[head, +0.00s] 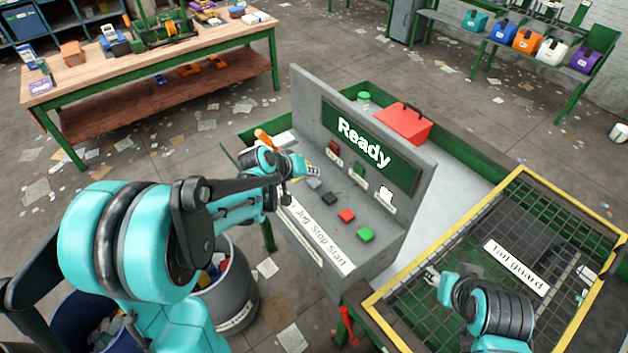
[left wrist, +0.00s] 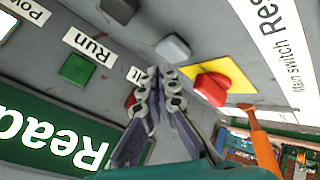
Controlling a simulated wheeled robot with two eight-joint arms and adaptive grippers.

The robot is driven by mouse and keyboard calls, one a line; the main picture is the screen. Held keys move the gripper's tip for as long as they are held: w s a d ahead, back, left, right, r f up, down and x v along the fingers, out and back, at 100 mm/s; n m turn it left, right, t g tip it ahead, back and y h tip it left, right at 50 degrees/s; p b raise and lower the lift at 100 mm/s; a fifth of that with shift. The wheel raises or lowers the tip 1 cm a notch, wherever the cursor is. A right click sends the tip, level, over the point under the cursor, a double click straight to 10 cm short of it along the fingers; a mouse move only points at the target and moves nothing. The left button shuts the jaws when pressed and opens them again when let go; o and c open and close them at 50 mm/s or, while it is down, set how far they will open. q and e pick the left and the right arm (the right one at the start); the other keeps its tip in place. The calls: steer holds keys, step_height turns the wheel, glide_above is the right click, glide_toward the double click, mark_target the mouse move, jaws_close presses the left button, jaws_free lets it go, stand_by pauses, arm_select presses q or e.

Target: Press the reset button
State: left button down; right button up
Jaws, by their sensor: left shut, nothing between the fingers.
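The console (head: 392,238) has a sloped face with a row of square buttons. The grey button (head: 313,183) is at the far end of the row, by the label partly reading "Res" (left wrist: 268,20); it also shows in the left wrist view (left wrist: 173,47). Beside it are a black button (head: 329,198), a red button (head: 346,215) and a green button (head: 365,234). My left gripper (head: 308,170) is shut and empty, close to the grey button; its fingertips (left wrist: 161,75) appear just short of it. My right gripper (head: 432,275) is over the mesh guard, its fingers small and unclear.
A red switch on a yellow plate (left wrist: 236,74) sits close beside the grey button. The upright panel (head: 372,147) reads "Ready" and rises behind the buttons. The yellow-framed guard (head: 392,284) is at right. A bin (head: 230,300) stands below the left arm.

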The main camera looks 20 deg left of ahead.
mark_target(312, 183)
arm_select(q)
steer(key=shift+r+p, duration=1.85)
steer(key=shift+r, duration=0.7)
arm_select(e)
step_height(312, 183, up, 4)
steer(key=shift+f, duration=0.15)
arm_select(q)
steer(key=shift+f, duration=0.1)
steer(key=shift+s, duration=0.1)
steer(key=s+f+b, duration=0.1)
steer(key=s+b, duration=0.2)
steer(key=s, duration=0.1)
steer(key=s+d+f+m+y+b, duration=0.1)
steer(key=s+f+b, duration=0.1)
steer(key=s+b, duration=0.1)
steer(key=s+f+m+y+b, duration=0.1)
steer(key=s+b, duration=0.2)
steer(key=s, duration=0.3)
steer(key=shift+d+f+g, duration=0.35)
steer(key=shift+f+g, duration=0.05)
arm_select(e)
step_height(312, 183, down, 16)
steer(key=b, duration=0.7)
arm_select(q)
steer(key=s+a+f+m+y, duration=0.1)
steer(key=s+f+y, duration=0.1)
steer(key=s+f, duration=0.6)
steer(key=s, duration=0.4)
steer(key=shift+a+m, duration=0.25)
steer(key=shift+m, duration=0.15)
